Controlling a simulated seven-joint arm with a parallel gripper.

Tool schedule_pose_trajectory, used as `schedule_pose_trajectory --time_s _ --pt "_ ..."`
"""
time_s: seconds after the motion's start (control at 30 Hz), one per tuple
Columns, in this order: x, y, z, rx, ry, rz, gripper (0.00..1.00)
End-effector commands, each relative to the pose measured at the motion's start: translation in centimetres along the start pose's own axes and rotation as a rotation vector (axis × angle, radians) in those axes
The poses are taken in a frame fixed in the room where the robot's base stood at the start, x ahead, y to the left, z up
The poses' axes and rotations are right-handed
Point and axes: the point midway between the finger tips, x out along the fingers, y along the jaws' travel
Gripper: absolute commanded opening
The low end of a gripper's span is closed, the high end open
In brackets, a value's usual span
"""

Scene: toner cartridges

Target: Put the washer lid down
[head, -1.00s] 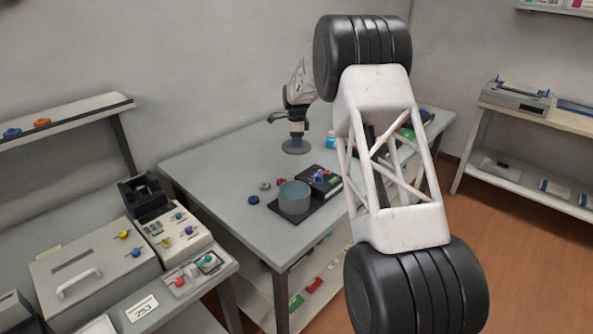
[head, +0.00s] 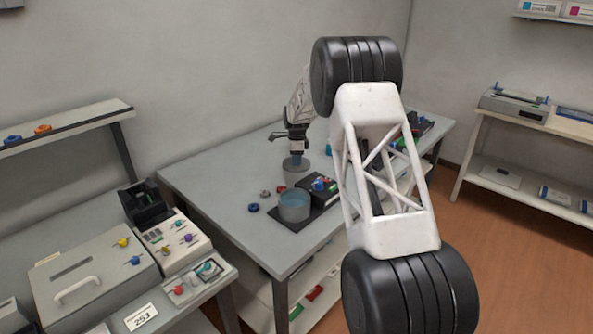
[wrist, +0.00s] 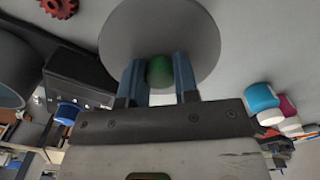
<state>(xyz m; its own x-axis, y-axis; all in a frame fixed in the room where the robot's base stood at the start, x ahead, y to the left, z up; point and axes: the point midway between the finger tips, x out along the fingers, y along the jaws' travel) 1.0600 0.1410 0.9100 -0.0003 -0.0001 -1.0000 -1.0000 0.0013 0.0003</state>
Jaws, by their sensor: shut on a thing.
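My gripper (head: 296,163) has blue fingers and is shut on the green knob (wrist: 160,72) of the washer lid. The lid is a round grey disc (wrist: 120,35) in the wrist view. In the head view the lid (head: 297,178) is low at the table top, behind the washer. I cannot tell whether it touches the table. The washer's round tub (head: 294,207) stands uncovered on a dark base, with blue inside. Its black control box (head: 320,188) is beside it, and this box also shows in the wrist view (wrist: 80,78).
A red gear (wrist: 58,7) is left of the lid in the wrist view. Cyan-and-white bottles (wrist: 262,100) are at its right. The table's left part is clear.

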Motion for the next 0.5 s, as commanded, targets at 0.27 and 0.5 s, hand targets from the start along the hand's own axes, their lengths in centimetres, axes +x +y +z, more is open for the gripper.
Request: schedule_pose_trajectory --time_s 0.27,0.5 --pt "1.33 -0.04 0.01 0.0 0.0 -0.001 0.04" --pt "1.42 -0.03 0.0 0.0 0.0 0.0 0.04"
